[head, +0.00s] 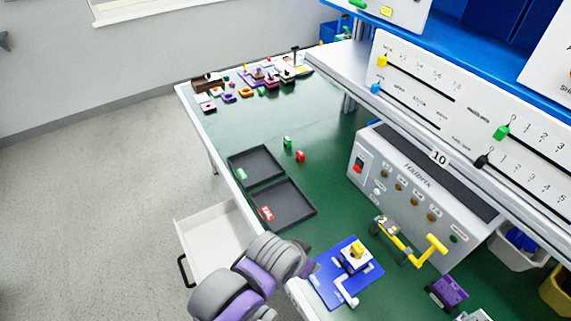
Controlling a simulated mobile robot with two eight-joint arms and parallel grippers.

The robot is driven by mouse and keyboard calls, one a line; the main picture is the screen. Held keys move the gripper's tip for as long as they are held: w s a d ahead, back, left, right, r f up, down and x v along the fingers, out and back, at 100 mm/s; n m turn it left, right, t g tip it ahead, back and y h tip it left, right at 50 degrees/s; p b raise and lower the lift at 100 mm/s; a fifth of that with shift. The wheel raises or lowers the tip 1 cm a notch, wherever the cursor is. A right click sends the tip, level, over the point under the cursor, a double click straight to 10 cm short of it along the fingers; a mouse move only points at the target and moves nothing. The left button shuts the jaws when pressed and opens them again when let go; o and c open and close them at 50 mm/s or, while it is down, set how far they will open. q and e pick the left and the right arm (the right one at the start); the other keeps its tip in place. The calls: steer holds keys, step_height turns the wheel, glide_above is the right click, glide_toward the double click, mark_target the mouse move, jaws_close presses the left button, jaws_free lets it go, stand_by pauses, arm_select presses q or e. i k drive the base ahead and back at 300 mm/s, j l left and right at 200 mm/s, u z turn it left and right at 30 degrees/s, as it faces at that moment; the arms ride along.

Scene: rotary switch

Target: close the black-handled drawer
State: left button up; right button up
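The white drawer (213,236) is pulled out from under the green-topped bench at lower left. Its black handle (185,271) is on the front panel, facing left, and nothing touches it. The drawer's inside looks empty where it shows. Grey and purple links of one of my arms cover the drawer's lower right part and the bench edge beside it. I cannot tell whether they touch the drawer. No fingers of either gripper show.
Two black trays (310,211) lie near the bench edge above the drawer. A blue plate with a fixture (333,292) is right of my arm. A grey control box (412,190) stands farther right. The floor (95,220) left of the drawer is clear.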

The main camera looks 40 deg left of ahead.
mark_target(212, 238)
steer(key=k+j+u, duration=0.4)
steer(key=j+u, duration=0.25)
steer(key=k+j+u, duration=0.1)
steer(key=j+u, duration=0.2)
steer(key=j, duration=0.15)
steer(key=k+j+u, duration=0.1)
steer(key=j+u, duration=0.25)
